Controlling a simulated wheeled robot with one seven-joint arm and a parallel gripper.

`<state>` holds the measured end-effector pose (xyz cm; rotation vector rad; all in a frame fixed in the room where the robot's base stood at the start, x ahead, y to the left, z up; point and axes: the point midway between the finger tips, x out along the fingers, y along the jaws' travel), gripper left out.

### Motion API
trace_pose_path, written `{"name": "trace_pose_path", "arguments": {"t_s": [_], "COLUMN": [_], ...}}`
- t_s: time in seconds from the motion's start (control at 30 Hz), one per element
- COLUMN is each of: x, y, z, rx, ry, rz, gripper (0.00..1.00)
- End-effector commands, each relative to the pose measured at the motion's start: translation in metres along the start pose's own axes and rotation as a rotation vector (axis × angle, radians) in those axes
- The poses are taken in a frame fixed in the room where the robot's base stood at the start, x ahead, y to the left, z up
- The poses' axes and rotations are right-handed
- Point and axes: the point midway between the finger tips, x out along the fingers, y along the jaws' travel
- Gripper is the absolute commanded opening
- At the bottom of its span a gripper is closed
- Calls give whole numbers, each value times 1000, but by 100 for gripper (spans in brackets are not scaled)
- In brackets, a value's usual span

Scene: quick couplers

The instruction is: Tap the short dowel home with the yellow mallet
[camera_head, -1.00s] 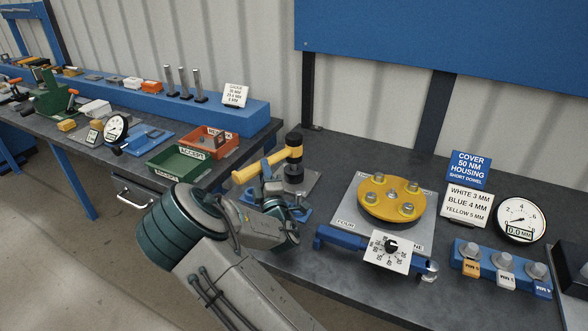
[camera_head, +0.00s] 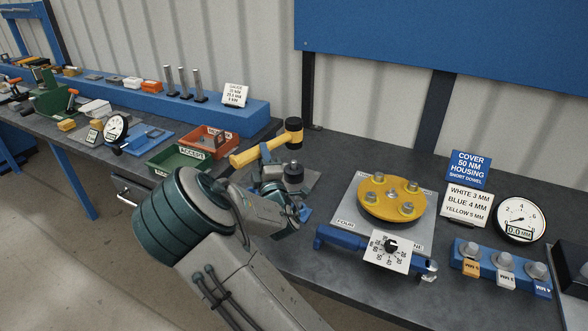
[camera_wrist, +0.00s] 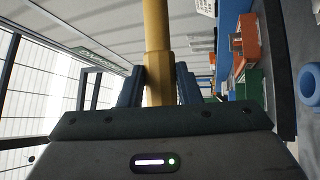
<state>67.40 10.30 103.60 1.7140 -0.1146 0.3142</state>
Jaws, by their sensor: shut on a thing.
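The yellow mallet (camera_head: 246,157) is in my gripper (camera_head: 266,153), its handle about level and its black-ended head (camera_head: 293,132) at the right. In the wrist view the yellow handle (camera_wrist: 157,40) passes between the blue fingers of my gripper (camera_wrist: 158,84), which are shut on it. The mallet head hangs in the air above a dark round part (camera_head: 292,174), with a visible gap between them. I cannot make out the short dowel itself.
Right of the plate are a yellow flanged cover (camera_head: 378,195), a blue torque wrench (camera_head: 345,238) with a dial, signs (camera_head: 468,167) and a gauge (camera_head: 519,219). Green (camera_head: 178,163) and red (camera_head: 207,141) trays stand left on the other bench. Air above the plate is clear.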

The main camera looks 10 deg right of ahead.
Motion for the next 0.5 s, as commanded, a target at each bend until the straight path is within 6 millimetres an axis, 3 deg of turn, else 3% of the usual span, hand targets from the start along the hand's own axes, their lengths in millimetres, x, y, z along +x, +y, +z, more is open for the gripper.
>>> {"name": "trace_pose_path", "arguments": {"t_s": [0.13,0.5], "x": [-3,-3], "y": [-9,-9], "z": [2,2], "rx": [-2,0], "ry": [1,1], "rz": [2,3], "gripper": [0,0]}}
